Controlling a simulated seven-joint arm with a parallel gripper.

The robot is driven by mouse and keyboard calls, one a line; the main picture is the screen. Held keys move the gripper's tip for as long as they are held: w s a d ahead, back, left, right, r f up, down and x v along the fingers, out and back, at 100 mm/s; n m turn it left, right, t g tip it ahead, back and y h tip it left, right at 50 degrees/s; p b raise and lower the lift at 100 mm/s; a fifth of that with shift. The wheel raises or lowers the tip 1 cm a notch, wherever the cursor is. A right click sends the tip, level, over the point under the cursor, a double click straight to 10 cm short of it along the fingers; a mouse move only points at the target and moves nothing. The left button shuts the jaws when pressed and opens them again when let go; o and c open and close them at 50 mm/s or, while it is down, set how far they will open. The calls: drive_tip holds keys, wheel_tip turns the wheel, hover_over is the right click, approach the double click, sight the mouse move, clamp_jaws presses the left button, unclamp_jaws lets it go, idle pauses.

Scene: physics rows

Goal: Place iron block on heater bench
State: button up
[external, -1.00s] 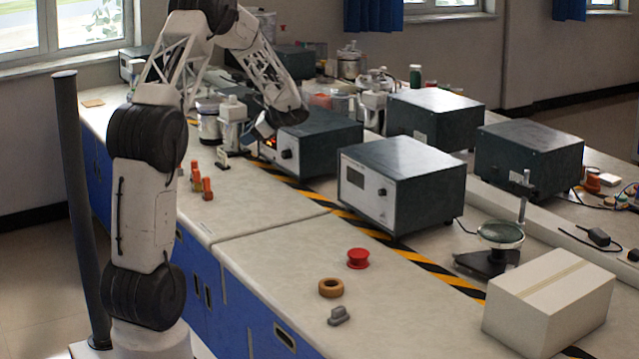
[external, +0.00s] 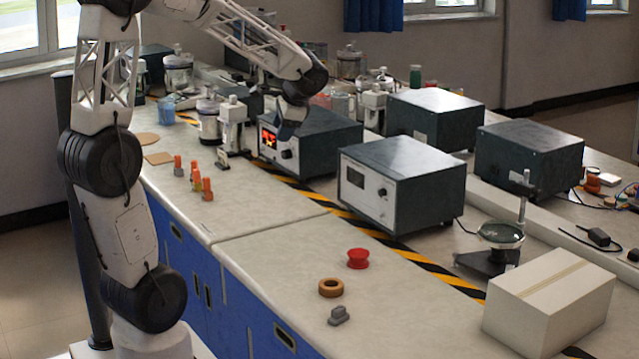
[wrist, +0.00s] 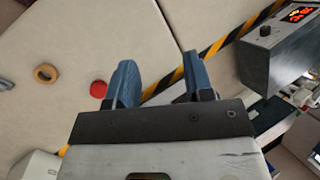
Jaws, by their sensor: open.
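A small grey metallic piece (external: 339,316) lies on the near bench top; it may be the iron block, but I cannot tell for sure. It seems to show at the left edge of the wrist view (wrist: 6,84). A dark instrument box with a lit red display (external: 310,142) stands on the far bench section; whether it is the heater is unclear. It also shows in the wrist view (wrist: 285,48). My gripper (external: 291,128) is above the front of this box in the external view. In the wrist view its blue fingers (wrist: 161,78) are apart with nothing held between them.
A brown ring (external: 331,288) and a red spool (external: 358,258) lie near the grey piece. Several orange-topped small items (external: 195,178) stand farther back. A second instrument box (external: 400,185), a round-plate stand (external: 501,235) and a carton (external: 550,300) line the right. The near bench is mostly clear.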

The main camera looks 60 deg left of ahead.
drive_tip(key=s+d+n+t+h, duration=0.3)
drive_tip(key=s+d+t+h, duration=0.1)
drive_tip(key=s+d, duration=1.6)
drive_tip(key=d+h, duration=0.1)
drive_tip(key=d, duration=0.3)
drive_tip(key=shift+s+d+f, duration=0.2)
drive_tip(key=shift+s, duration=0.15)
